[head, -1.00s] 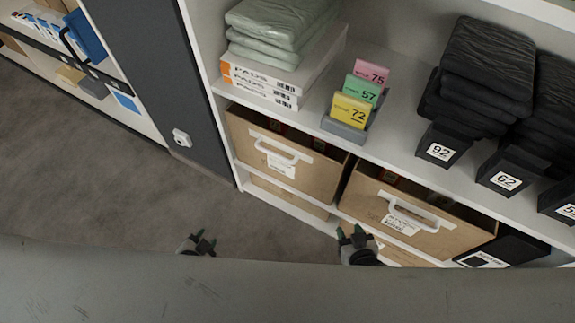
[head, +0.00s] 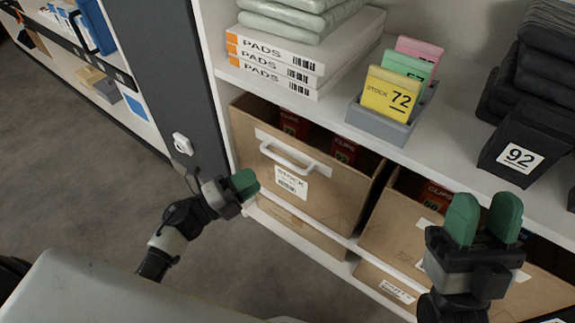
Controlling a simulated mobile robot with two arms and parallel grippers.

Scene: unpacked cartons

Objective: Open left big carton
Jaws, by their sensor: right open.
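The left big carton (head: 335,196) is a brown box on the shelf below the yellow cards, with a white handle (head: 287,155) and a stock label on its front. Red boxes show inside its top gap. It sits in the shelf. My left gripper (head: 245,184) has green fingertips and is in front of the carton's left part, below and left of the handle, not visibly gripping it. Its fingers overlap, so their gap is hidden. My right gripper (head: 484,218) is open and empty, in front of the right carton (head: 392,222), hiding part of its front.
The shelf above holds boxes of pads (head: 270,67), a grey card holder (head: 385,125) and a black bin marked 92 (head: 518,155). A dark post (head: 165,80) stands left of the shelf. Grey floor (head: 75,170) is clear at left. Lower cartons (head: 300,228) are underneath.

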